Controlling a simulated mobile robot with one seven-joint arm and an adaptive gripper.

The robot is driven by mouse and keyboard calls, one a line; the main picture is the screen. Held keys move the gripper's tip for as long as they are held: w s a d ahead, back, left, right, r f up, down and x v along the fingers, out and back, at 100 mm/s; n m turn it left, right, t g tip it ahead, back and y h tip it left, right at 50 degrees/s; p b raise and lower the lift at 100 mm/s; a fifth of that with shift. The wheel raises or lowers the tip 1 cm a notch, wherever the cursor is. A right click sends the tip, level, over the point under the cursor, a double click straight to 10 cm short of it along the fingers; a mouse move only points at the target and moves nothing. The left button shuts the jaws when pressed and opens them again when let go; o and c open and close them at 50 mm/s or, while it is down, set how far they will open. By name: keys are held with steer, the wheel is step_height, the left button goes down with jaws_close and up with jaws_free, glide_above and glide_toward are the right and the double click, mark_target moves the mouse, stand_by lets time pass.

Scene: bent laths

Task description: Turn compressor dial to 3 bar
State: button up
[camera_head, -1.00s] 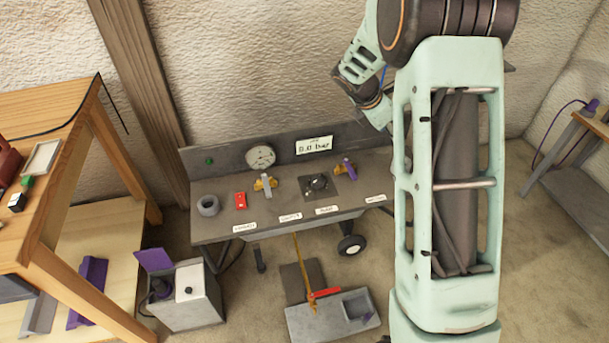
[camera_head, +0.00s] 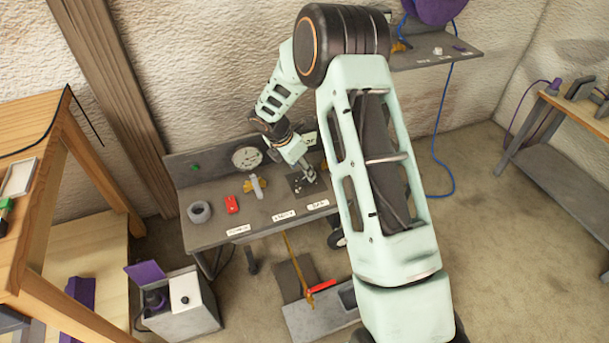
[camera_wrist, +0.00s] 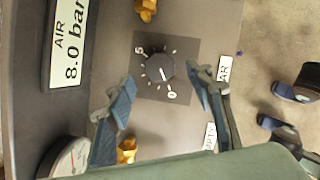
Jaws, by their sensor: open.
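The compressor dial (camera_wrist: 158,70) is a dark round knob on a dark square plate (camera_wrist: 187,48), with white scale marks and a 0 around it. I cannot tell its exact setting. My gripper (camera_wrist: 160,84) is open, its blue-padded fingertips apart on either side of the dial in the wrist view. Whether they touch it is unclear. In the head view my gripper (camera_head: 308,173) is over the plate (camera_head: 316,188) and partly hides the knob. The white display (camera_wrist: 72,45) appears to read AIR 8.0 bar; its first digit is uncertain.
A round gauge (camera_head: 247,158), a brass valve with a grey lever (camera_head: 257,187), a red item (camera_head: 231,205) and a grey ring (camera_head: 200,212) are on the bench left of my gripper. Another brass fitting (camera_wrist: 146,10) is near the dial. White labels line the front edge.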

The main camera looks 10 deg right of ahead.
mark_target(305, 177)
steer(key=shift+x, duration=2.1)
steer(key=shift+c, duration=0.4)
steer(key=c, duration=1)
